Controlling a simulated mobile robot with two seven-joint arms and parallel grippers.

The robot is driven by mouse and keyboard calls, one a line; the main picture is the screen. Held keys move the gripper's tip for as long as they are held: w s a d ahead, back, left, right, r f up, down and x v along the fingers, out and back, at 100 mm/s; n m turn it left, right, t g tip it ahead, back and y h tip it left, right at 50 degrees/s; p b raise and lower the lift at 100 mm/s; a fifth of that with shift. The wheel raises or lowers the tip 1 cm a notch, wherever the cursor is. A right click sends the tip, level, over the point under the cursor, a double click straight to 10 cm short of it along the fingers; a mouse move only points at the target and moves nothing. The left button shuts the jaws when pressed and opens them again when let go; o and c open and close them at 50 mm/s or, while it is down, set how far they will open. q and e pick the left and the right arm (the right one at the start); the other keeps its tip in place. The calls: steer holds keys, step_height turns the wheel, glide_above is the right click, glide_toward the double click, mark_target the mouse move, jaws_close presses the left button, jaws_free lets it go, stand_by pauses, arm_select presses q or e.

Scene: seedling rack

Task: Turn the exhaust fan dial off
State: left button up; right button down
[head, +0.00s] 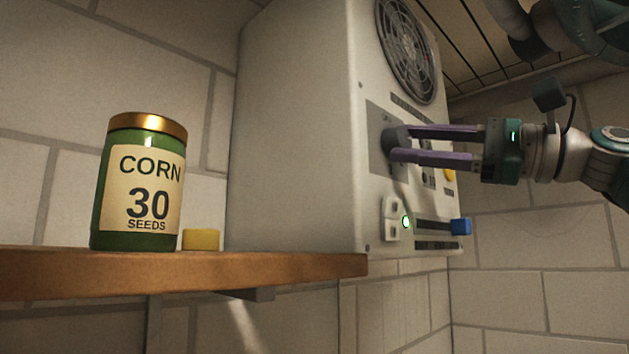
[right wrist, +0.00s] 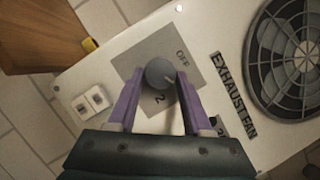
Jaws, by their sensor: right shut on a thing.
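The exhaust fan dial (head: 394,138) is a dark grey round knob on a grey plate on the front of the pale control box. My right gripper (head: 404,144) comes from the right, its two purple fingers shut on the dial from either side. In the right wrist view, the dial (right wrist: 159,73) sits between the fingertips. "OFF" is printed beside it at upper right and "2" below it. A small light mark shows on the knob's right side, but I cannot tell exactly where it points. My left gripper is not in view.
The box (head: 290,130) carries a round fan grille (head: 408,50), an "EXHAUST FAN" label (right wrist: 233,94), white rocker switches (head: 391,219), a green light (head: 406,222) and a blue slider knob (head: 461,226). A corn seed jar (head: 140,185) and yellow block (head: 201,239) stand on the wooden shelf (head: 200,268).

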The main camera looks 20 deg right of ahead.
steer(key=n, duration=0.1)
steer(key=n+g, duration=0.1)
steer(key=n, duration=0.1)
steer(key=shift+r+g, duration=0.3)
steer(key=n, duration=0.3)
steer(key=shift+d+r+g+p, duration=0.1)
steer(key=shift+r+g+p, duration=0.05)
steer(key=shift+g+p, duration=0.2)
steer(key=n, duration=0.2)
steer(key=n+g+h+p, duration=0.1)
steer(key=n, duration=0.1)
steer(key=shift+r+h, duration=0.2)
steer(key=shift+h, duration=0.1)
steer(key=shift+n+g+h+p, duration=0.35)
steer(key=shift+n+h+p, duration=0.25)
steer(key=shift+n, duration=0.7)
steer(key=shift+c, duration=1.6)
jaws_free()
